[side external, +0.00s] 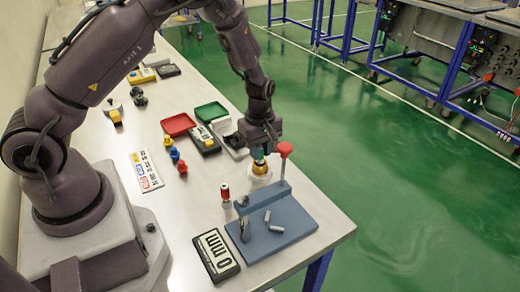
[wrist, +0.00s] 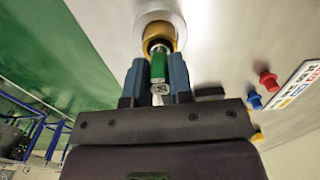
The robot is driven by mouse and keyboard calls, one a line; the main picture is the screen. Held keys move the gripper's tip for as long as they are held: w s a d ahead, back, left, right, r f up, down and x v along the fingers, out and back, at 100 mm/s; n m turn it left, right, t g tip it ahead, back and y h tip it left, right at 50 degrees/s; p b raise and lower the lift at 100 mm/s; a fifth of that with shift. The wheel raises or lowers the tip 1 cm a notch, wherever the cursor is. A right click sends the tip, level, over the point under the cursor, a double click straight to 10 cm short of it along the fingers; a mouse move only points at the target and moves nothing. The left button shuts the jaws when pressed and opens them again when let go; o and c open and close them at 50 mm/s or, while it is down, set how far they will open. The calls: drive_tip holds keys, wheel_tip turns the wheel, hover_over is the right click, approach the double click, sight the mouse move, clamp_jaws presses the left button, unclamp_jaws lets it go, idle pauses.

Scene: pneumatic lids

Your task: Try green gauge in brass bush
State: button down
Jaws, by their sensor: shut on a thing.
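My gripper (wrist: 157,70) points down at the brass bush and is shut on the green gauge (wrist: 158,66). The gauge's silver end is at the mouth of the brass bush (wrist: 155,28) in the wrist view; I cannot tell how far it is inside. The bush sits in a pale round holder (wrist: 168,15). In the side view my gripper (side external: 260,153) is right above the bush (side external: 260,168), and only a little green shows between the fingers.
A blue-grey fixture (side external: 290,217) with a red knob (side external: 285,149) stands close on the right. Red (side external: 178,124) and green (side external: 211,112) trays lie behind.

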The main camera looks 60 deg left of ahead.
drive_tip(key=shift+r, duration=1.15)
drive_tip(key=shift+r, duration=2.5)
drive_tip(key=shift+a, duration=0.1)
